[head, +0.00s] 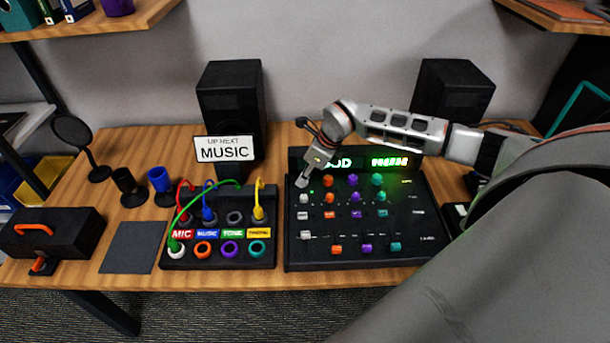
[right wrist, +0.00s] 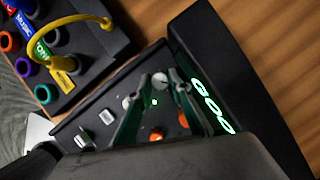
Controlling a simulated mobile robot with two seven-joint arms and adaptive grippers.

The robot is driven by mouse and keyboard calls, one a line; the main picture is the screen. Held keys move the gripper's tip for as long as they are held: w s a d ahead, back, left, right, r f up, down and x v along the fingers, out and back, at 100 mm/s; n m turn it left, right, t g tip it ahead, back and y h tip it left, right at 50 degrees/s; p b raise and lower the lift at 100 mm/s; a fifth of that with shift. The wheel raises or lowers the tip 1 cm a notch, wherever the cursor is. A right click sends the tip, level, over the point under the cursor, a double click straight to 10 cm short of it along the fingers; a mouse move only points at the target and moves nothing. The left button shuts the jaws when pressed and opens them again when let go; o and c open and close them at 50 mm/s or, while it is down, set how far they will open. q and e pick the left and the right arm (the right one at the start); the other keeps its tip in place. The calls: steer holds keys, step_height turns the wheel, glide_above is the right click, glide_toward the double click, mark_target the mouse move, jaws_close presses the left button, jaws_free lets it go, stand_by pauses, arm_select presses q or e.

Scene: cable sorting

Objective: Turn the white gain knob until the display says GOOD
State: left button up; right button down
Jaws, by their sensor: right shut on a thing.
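The black mixer console (head: 430,250) stands on the table with rows of coloured knobs. My right gripper (head: 304,180) reaches down to its upper left corner. It is shut on the white gain knob (right wrist: 160,79), which shows between the fingertips in the right wrist view and is mostly covered in the head view. A small green light (right wrist: 154,102) glows beside it. The display (head: 338,163) shows green letters ending in "OD", its start hidden by my gripper. In the right wrist view the letters (right wrist: 211,107) read "GOO", with the rest cut off. My left gripper is out of view.
A patch box (head: 219,260) with coloured cables stands left of the console. Two black speakers (head: 230,105) stand behind, with a "MUSIC" sign (head: 223,149) before the left one. A dark mat (head: 130,248), a black case (head: 60,232) and cups are further left.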

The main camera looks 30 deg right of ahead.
steer(key=c, duration=2.1)
jaws_free()
steer(key=shift+c, duration=0.2)
steer(key=v, duration=1.2)
steer(key=shift+a, duration=0.15)
